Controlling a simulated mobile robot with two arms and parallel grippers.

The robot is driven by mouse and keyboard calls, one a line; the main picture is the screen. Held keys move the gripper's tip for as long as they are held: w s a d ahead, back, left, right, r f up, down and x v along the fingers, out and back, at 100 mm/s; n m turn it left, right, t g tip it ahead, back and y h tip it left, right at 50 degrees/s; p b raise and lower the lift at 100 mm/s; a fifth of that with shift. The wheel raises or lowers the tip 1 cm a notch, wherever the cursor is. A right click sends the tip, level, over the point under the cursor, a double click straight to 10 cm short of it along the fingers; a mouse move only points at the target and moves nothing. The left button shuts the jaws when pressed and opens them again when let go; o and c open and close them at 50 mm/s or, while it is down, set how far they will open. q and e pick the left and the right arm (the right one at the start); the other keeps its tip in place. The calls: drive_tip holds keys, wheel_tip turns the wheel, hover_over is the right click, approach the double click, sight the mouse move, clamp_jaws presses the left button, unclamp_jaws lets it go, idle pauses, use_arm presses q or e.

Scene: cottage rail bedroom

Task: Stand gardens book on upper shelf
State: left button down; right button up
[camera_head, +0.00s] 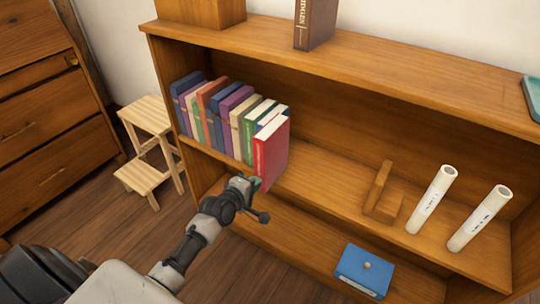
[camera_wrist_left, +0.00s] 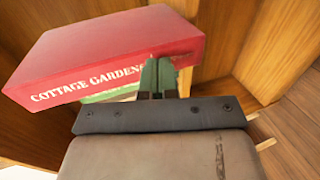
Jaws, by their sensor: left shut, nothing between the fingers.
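The red gardens book (camera_head: 271,154) stands upright at the right end of the book row on the upper shelf (camera_head: 322,190). Its spine juts out past its neighbours. In the left wrist view the red book (camera_wrist_left: 105,50) shows the words "Cottage Gardens" on its spine. My left gripper (camera_head: 246,184) is shut and empty at the lower front of the book. In the wrist view its fingertips (camera_wrist_left: 158,78) are close against the spine; I cannot tell whether they touch. My right gripper is not in view.
Several books (camera_head: 205,106) fill the shelf's left end. A wooden bookend (camera_head: 380,195) and two white rolls (camera_head: 432,200) stand farther right, with bare shelf between. A step stool (camera_head: 147,115) stands at left.

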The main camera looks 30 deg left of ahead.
sight(261, 175)
use_arm(q)
drive_tip(key=shift+w, duration=0.15)
drive_tip(key=shift+w+d+b, duration=0.2)
drive_tip(key=shift+w+b, duration=0.35)
drive_tip(key=shift+w, duration=1.8)
drive_tip(key=shift+w+d+b, duration=0.15)
drive_tip(key=shift+w+b, duration=0.35)
drive_tip(key=shift+w, duration=0.95)
drive_tip(key=shift+s+p, duration=1.05)
drive_tip(key=shift+s, duration=0.45)
drive_tip(key=shift+s+a, duration=0.2)
drive_tip(key=shift+s, duration=0.25)
drive_tip(key=shift+s+a+p, duration=0.15)
drive_tip(key=shift+s+p, duration=1.05)
drive_tip(key=shift+s, duration=0.85)
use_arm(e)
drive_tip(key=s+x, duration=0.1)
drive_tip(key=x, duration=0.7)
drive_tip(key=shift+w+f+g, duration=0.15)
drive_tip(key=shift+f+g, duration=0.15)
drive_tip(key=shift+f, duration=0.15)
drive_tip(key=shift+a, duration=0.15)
